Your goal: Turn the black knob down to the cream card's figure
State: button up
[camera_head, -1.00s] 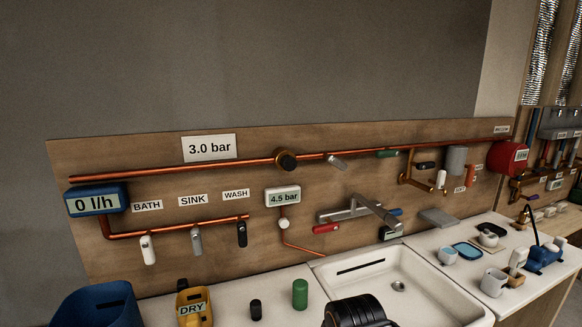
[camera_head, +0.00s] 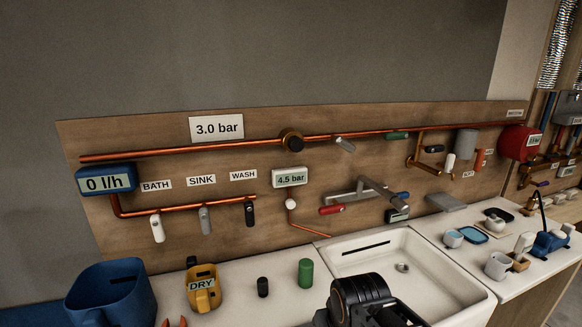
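The black knob (camera_head: 291,141) has a brass-coloured collar and sits on the upper copper pipe, at the middle of the wooden board. The cream card (camera_head: 217,128) reads "3.0 bar" and is fixed above that pipe, left of the knob. A small display (camera_head: 290,177) below the knob reads "4.5 bar". A black rounded part of my arm shows at the bottom, in front of the sink.
A flow display (camera_head: 105,180) reads "0 l/h". A blue jug (camera_head: 112,295), a yellow jug (camera_head: 203,288) marked "DRY" and a green cylinder (camera_head: 305,273) stand below the board, left of the sink (camera_head: 405,262).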

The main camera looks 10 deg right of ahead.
aim_at(295, 143)
jog(key=k, duration=1.2)
jog(key=u, duration=0.75)
jog(key=i, duration=1.2)
jog(key=z, duration=0.75)
